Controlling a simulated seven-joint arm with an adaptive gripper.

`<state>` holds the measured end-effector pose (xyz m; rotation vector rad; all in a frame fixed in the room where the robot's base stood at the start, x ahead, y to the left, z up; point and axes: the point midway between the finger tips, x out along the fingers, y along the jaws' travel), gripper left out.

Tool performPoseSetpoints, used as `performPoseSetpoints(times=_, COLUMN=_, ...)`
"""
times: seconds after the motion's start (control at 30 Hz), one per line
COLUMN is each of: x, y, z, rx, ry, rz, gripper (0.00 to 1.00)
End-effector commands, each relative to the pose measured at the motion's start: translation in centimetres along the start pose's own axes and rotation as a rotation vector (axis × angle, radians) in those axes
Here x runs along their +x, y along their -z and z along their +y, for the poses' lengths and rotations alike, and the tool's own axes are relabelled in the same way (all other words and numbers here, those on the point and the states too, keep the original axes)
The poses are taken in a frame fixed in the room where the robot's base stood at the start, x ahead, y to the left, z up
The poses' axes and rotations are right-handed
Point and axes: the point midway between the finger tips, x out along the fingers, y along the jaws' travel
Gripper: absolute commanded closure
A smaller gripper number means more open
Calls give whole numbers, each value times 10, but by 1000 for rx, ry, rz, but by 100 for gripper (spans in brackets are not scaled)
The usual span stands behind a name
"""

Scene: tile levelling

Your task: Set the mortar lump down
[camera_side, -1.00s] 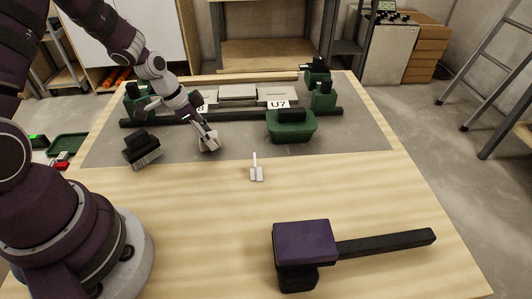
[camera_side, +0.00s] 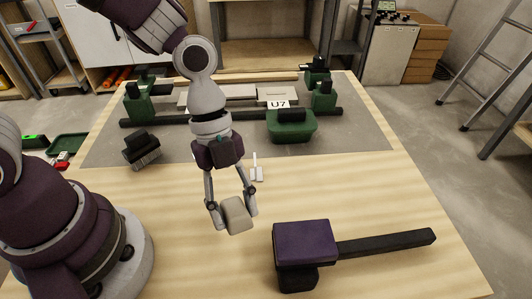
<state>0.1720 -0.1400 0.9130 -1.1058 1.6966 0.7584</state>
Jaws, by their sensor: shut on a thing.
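The mortar lump (camera_side: 237,215) is a small beige-grey block with rounded edges. My gripper (camera_side: 234,207) points down and is shut on it, with one finger on its left side and one on its right. The lump is over the bare wood of the table, left of the purple mallet. Whether its underside touches the wood cannot be told from this view.
A purple mallet (camera_side: 305,243) with a black handle lies at the front right. A small white piece (camera_side: 257,174) stands just behind my gripper. A green tool (camera_side: 291,126), a dark brush-like block (camera_side: 142,150) and a tile marked U7 (camera_side: 278,97) are farther back.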

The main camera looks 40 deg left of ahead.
Motion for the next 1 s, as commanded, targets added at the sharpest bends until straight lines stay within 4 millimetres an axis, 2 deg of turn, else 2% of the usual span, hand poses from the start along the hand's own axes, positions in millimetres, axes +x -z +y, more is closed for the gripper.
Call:
performPoseSetpoints(times=0.03, x=6, y=14, z=11, rx=104, ry=-42, rz=4, gripper=100)
performPoseSetpoints(times=0.1, x=12, y=26, z=24, rx=219, ry=-87, rz=10, gripper=100)
performPoseSetpoints(times=0.23, x=21, y=36, z=38, rx=333, ry=-134, rz=18, gripper=100)
performPoseSetpoints(times=0.63, x=85, y=12, z=39, rx=344, ry=-141, rz=19, gripper=100)
performPoseSetpoints(times=0.73, x=92, y=8, z=39, rx=346, ry=-138, rz=18, gripper=100)
performPoseSetpoints(times=1.0, x=93, y=8, z=38, rx=345, ry=-135, rz=17, gripper=100)
